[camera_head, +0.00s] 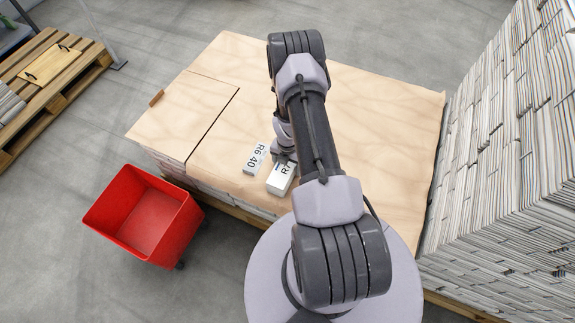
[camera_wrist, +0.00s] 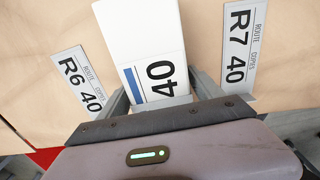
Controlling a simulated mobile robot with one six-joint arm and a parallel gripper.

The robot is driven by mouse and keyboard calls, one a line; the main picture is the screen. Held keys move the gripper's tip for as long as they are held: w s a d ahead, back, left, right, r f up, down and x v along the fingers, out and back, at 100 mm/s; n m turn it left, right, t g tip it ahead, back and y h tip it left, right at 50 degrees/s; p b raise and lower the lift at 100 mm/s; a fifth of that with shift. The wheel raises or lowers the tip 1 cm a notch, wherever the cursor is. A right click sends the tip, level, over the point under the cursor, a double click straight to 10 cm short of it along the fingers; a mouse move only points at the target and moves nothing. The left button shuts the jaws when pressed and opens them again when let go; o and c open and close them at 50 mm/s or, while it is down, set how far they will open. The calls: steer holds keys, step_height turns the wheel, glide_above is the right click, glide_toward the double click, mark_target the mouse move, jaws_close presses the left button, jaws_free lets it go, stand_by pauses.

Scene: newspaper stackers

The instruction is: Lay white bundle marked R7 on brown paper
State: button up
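A white bundle (camera_wrist: 143,40) lies between my gripper's two fingers in the wrist view, with a finger close against each side. My gripper (camera_wrist: 162,88) appears shut on it. Its label shows 40 and a blue stripe; its route mark is hidden there. A white bundle (camera_head: 279,183) beside my gripper (camera_head: 284,157) in the head view shows R and a partly hidden character. A white piece marked R7 40 (camera_wrist: 238,45) lies right of the held bundle in the wrist view. The tan paper-like covering (camera_head: 385,130) spreads over the stack below.
A white piece marked R6 40 (camera_head: 255,158) lies at left, also in the wrist view (camera_wrist: 79,80). A red bin (camera_head: 150,212) stands left of the stack. Tall newspaper stacks (camera_head: 510,160) rise at right. The covering's far left (camera_head: 180,110) is mostly clear.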

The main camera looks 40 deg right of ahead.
steer(key=shift+o, duration=0.7)
step_height(320, 180, up, 18)
steer(key=p, duration=0.6)
steer(key=shift+f+p, duration=0.25)
steer(key=shift+p, duration=0.15)
